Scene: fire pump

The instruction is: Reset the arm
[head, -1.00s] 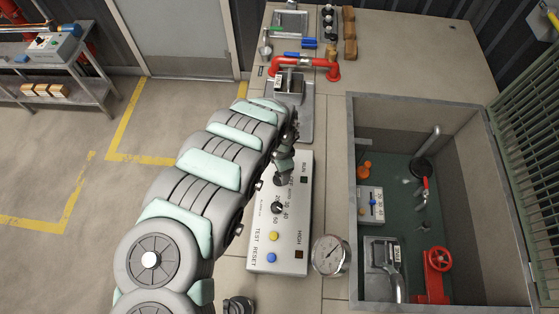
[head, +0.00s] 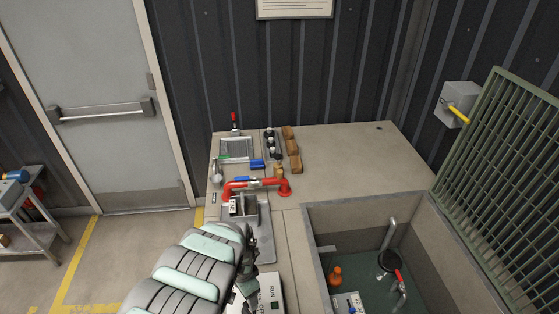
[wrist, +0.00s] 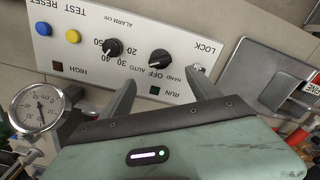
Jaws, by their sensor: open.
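My arm rises from the bottom of the head view, and my gripper (head: 248,287) is at its end beside the control panel (head: 271,290), mostly hidden by the arm. In the wrist view my gripper (wrist: 160,92) is open, its two fingers apart and nothing between them. It is over the lower edge of the white control panel (wrist: 120,20), which appears upside down. The panel has two black knobs (wrist: 112,48), a yellow button (wrist: 73,36), a blue button (wrist: 43,29) and small indicator squares.
A round gauge (wrist: 37,109) is beside the panel. The sunken tank (head: 345,240) holds an orange object (head: 335,275) and a red-handled valve (head: 398,277). A red pipe (head: 283,187), wooden blocks (head: 294,162) and a tray (head: 236,149) are farther back. The counter's back right is clear.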

